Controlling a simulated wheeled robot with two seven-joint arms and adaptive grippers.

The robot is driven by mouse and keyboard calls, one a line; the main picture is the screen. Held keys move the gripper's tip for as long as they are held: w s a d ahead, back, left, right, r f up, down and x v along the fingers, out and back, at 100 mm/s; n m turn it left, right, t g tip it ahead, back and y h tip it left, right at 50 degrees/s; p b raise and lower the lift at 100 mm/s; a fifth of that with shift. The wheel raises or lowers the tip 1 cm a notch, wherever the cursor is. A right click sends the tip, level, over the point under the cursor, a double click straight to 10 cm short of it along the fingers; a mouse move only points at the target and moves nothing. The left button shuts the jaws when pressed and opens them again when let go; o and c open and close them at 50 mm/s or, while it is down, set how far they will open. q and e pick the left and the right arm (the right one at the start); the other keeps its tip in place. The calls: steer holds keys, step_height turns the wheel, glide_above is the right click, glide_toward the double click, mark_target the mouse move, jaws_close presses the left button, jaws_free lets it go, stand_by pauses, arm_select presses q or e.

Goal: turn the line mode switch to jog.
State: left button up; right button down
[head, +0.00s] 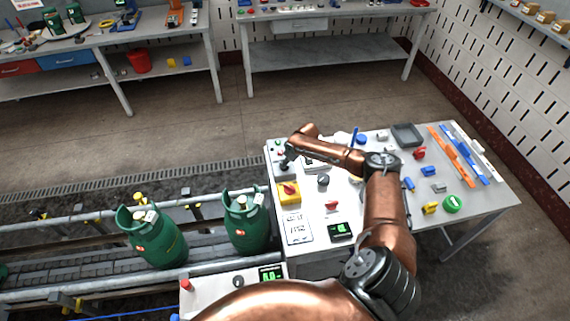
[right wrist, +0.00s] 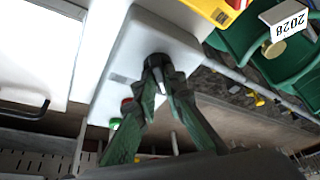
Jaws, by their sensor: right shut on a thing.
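My right gripper (head: 287,161) is at the back left corner of the panel table. In the right wrist view its fingers (right wrist: 160,75) are closed around a small black knob (right wrist: 156,60) on a pale box (right wrist: 140,45). The knob looks like the mode switch, but no label can be read and its pointing direction is hidden by the fingers. A red and a green button (right wrist: 122,112) sit on the same box beside the fingers. My left gripper is not in view.
A yellow box with a red knob (head: 289,192) stands just in front. A dark round knob (head: 323,180), a red switch (head: 332,205) and a display (head: 341,230) are nearby. Green cylinders (head: 160,240) (head: 246,225) stand on the conveyor at left. Loose parts cover the table's right side.

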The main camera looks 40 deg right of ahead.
steer(key=shift+r+m+p, duration=0.15)
steer(key=shift+m+p, duration=0.25)
steer(key=shift+p, duration=0.5)
steer(key=m+p, duration=0.2)
steer(key=m+h+p, duration=0.1)
steer(key=m+p, duration=0.1)
steer(key=p, duration=0.1)
steer(key=m+h+p, duration=0.1)
steer(key=p, duration=0.1)
steer(key=shift+a+m+p, duration=0.25)
steer(key=shift+m+p, duration=0.1)
steer(key=shift+m, duration=0.05)
steer(key=shift+m+h+p, duration=0.6)
steer(key=shift+m, duration=0.3)
steer(key=shift+a+m+g+h+p, duration=0.1)
steer(key=shift+m+g+h+p, duration=0.25)
steer(key=shift+m, duration=0.55)
steer(key=shift+f+m+h, duration=0.25)
steer(key=shift+m, duration=0.75)
steer(key=shift+a+m+g, duration=0.1)
steer(key=shift+m+g, duration=0.35)
steer(key=shift+m, duration=0.35)
steer(key=shift+w+m+g+h+b, duration=0.1)
steer(key=shift+m+g+h+b, duration=0.2)
steer(key=shift+m+b, duration=0.5)
steer(key=shift+w+m+g+h+b, duration=0.15)
steer(key=shift+m+g+b, duration=0.25)
steer(key=shift+m, duration=0.8)
steer(key=shift+s, duration=0.1)
